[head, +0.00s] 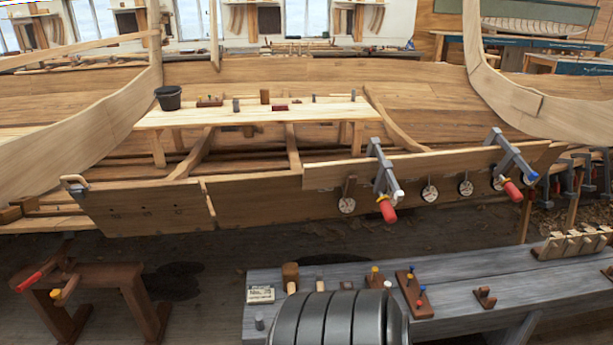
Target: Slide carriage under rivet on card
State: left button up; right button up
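Neither of my grippers shows in the head view. A small white card with dark print (260,294) lies at the left end of the grey bench. I cannot make out a rivet on it. I cannot tell for certain which piece is the carriage. A red-brown block with yellow and blue knobs (413,292) and a small brown notched block (485,298) stand on the bench to the right of the card.
The grey bench (455,285) fills the lower right. Two red-handled clamps (387,208) (513,190) jut from the plank. A brown trestle (95,285) stands lower left. A board inside the hull (300,114) carries a black bucket (168,97) and small blocks. Floor between trestle and bench is open.

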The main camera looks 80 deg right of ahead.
aim_at(61, 274)
jog(key=z, duration=2.1)
jog(key=i+j+u, duration=0.1)
jog(key=i+j, duration=0.3)
jog(key=i+j+u, duration=0.15)
jog(key=i+j, duration=0.25)
jog(key=i+j+u, duration=0.1)
jog(key=i+j, duration=0.25)
jog(key=i+j+u, duration=0.1)
jog(key=i+j, duration=0.15)
jog(key=i, duration=0.25)
jog(key=i+j+u, duration=0.15)
jog(key=i+j, duration=0.15)
jog(key=i, duration=0.15)
jog(key=i+j+u, duration=0.1)
jog(key=i, duration=0.4)
jog(key=j, duration=0.1)
